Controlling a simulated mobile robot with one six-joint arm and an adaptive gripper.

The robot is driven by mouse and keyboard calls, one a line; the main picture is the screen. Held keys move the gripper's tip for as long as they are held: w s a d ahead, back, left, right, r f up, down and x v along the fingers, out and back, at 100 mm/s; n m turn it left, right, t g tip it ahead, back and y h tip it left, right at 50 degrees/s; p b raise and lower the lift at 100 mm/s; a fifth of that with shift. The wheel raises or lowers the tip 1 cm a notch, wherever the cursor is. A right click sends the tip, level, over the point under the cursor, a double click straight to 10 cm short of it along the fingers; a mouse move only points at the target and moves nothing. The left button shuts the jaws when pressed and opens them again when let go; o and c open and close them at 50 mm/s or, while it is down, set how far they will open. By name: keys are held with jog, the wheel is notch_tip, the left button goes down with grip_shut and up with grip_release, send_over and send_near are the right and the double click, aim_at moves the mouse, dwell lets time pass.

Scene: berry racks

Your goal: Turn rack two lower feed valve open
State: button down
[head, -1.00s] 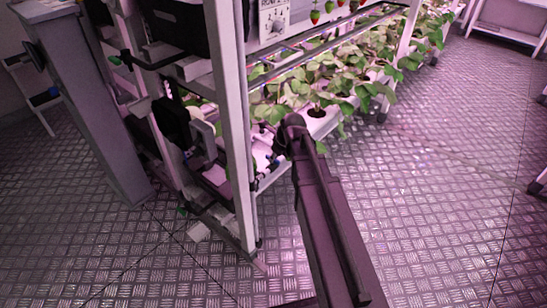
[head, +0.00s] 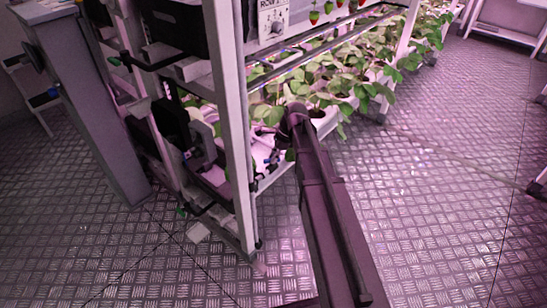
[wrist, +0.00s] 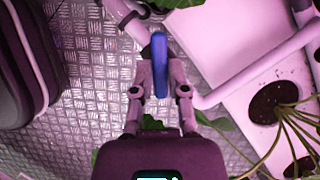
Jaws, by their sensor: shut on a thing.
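A blue valve handle (wrist: 159,62) stands upright in the picture in the wrist view, seen nearly edge-on beside a pale pipe (wrist: 128,18). My gripper (wrist: 153,80) is shut on this handle, with one finger on each side of its lower part. The valve body under the handle is mostly hidden. In the head view my dark arm reaches to the near end of the lower tier of the rack (head: 228,130). There my gripper and the handle cannot be clearly made out behind the arm.
A white planting trough (wrist: 240,50) with dark holes and leafy plants lies close on the right in the wrist view. A dark rounded object (wrist: 22,60) is at left. In the head view a grey column (head: 85,105) stands left of the rack; metal floor (head: 440,220) is clear at right.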

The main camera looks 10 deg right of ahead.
jog(key=n+g, duration=0.1)
jog(key=n, duration=0.2)
jog(key=shift+w+n, duration=0.1)
jog(key=shift+n, duration=0.2)
jog(key=shift+a+n+g+h, duration=0.1)
jog(key=shift+n+g+h, duration=0.6)
jog(key=shift+n, duration=1.2)
jog(key=c, duration=0.6)
grip_release()
jog(key=shift+c, duration=0.2)
